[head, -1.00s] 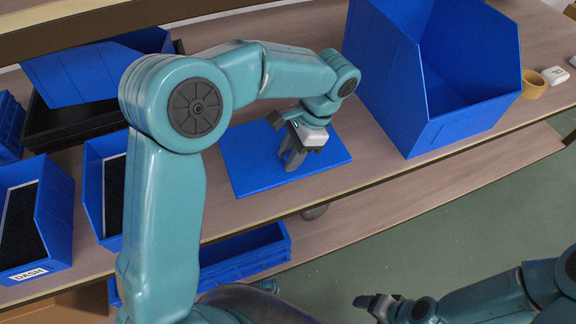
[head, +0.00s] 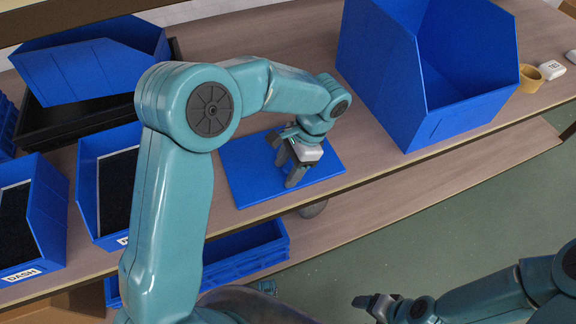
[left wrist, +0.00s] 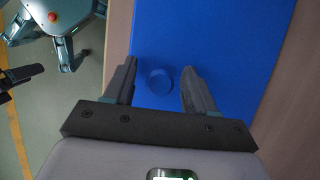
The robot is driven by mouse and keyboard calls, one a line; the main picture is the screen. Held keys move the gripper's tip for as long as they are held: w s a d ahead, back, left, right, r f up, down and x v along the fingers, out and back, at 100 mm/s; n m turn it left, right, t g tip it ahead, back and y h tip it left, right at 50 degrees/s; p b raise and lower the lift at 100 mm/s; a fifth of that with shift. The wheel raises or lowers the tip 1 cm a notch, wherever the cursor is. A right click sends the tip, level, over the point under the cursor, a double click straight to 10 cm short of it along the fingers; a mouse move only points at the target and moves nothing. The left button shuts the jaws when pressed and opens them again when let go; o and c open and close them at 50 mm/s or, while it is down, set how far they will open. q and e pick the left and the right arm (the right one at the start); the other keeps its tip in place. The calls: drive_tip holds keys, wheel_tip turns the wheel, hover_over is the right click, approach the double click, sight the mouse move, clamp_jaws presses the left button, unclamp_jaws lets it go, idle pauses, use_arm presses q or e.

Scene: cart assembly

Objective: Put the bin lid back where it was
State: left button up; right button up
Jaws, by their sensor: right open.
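The bin lid is a flat blue panel (head: 240,178) lying on the wooden shelf, left of the large open blue bin (head: 400,95). Its round blue knob (left wrist: 160,82) shows in the left wrist view. My left gripper (head: 285,170) is over the lid, pointing down. In the left wrist view its two fingers (left wrist: 159,88) are spread apart with the knob between them, and neither clearly touches it. The knob is hidden in the head view. My right gripper (head: 368,303) is open and empty, off the shelf at the lower right.
Blue bins with dark contents (head: 32,215) stand at the left, one labelled DASH. A tilted blue bin (head: 90,70) rests over a black tray (head: 60,122). A tan cup (head: 531,79) and a white box (head: 551,70) sit right of the large bin. A lower shelf runs beneath.

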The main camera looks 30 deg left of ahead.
use_arm(q)
drive_tip(key=p+v, duration=0.3)
drive_tip(key=v, duration=0.9)
drive_tip(key=shift+r, duration=0.15)
